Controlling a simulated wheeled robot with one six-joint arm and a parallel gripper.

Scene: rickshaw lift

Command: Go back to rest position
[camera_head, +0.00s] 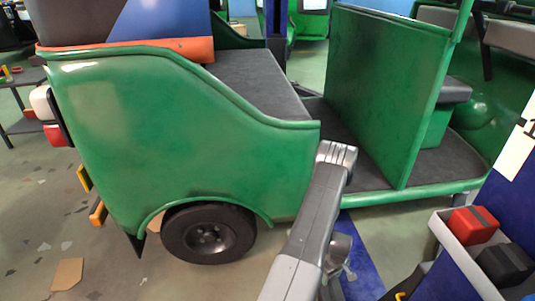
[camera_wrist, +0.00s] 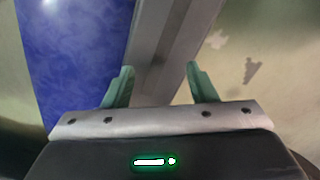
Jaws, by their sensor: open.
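My gripper (camera_wrist: 160,85) shows in the wrist view with its two green fingers spread apart and nothing between them. Behind the fingers runs a grey metal beam (camera_wrist: 172,45); I cannot tell how far away it is. In the head view my grey arm reaches up the middle of the picture, in front of the green rickshaw (camera_head: 180,130). The gripper itself cannot be made out there. The rickshaw's black rear wheel (camera_head: 208,232) is left of my arm.
A white tray (camera_head: 452,240) with a red-and-grey block (camera_head: 473,225) and a black block (camera_head: 505,263) is at the lower right. A blue strip (camera_head: 362,262) lies on the floor. Brown scraps (camera_head: 68,274) lie at lower left. A dark table (camera_head: 22,126) stands at the left.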

